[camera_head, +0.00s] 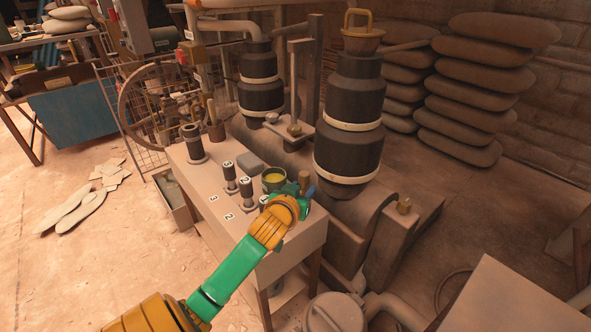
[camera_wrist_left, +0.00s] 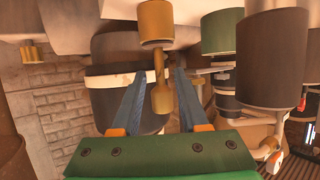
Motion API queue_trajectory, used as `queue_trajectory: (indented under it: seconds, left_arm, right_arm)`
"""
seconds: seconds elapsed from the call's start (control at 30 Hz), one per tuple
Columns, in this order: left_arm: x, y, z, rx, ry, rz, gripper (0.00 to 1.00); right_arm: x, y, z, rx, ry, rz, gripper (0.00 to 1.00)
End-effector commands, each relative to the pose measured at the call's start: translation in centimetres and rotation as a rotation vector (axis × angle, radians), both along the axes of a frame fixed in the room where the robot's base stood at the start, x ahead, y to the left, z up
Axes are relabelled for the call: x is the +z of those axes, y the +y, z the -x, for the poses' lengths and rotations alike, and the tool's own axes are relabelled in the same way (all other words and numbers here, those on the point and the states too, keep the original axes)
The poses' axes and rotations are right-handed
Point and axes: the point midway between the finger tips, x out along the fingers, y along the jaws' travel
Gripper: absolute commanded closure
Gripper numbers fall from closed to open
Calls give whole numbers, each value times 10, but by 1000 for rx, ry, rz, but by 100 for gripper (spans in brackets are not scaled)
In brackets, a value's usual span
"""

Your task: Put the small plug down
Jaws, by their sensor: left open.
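A brass-brown plug (camera_wrist_left: 156,22) with a thick cylindrical end and a thin stem looks like the small plug. In the left wrist view, which seems upside down, its stem lies between the two blue fingers of my left gripper (camera_wrist_left: 160,78). The fingers are apart, with a gap showing beside the stem. In the head view the plug's brown top (camera_head: 304,178) shows just beyond my left gripper (camera_head: 306,191), at the bench's right edge. The plug appears to stand on the bench (camera_head: 292,243); its foot is hidden in the head view. My right gripper is out of view.
A green cup with yellow contents (camera_head: 273,179) stands close left of my gripper. Dark numbered plugs (camera_head: 230,178) and a grey block (camera_head: 250,163) stand farther left. A tall dark ringed cylinder (camera_head: 349,125) rises behind. The bench's front left is fairly clear.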

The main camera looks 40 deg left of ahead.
Motion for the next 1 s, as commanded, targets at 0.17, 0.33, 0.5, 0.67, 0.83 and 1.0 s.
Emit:
queue_trajectory:
  seconds: [0.17, 0.33, 0.5, 0.67, 0.83, 1.0]
  left_arm:
    - [19, -17, 35, 0, 0, 2, 56]
    - [27, -28, 56, 1, 0, 1, 56]
    - [28, -30, 63, 2, -2, 1, 56]
    - [28, -30, 62, 1, -1, 0, 56]
    - [28, -30, 62, 1, -1, 0, 56]
    - [-11, -55, 76, -57, 153, 16, 56]
  right_arm:
    - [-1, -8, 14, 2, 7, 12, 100]
    - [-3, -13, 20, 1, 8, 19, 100]
    - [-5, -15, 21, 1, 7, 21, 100]
    - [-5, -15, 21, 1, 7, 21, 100]
    - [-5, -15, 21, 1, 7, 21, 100]
    - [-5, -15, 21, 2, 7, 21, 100]
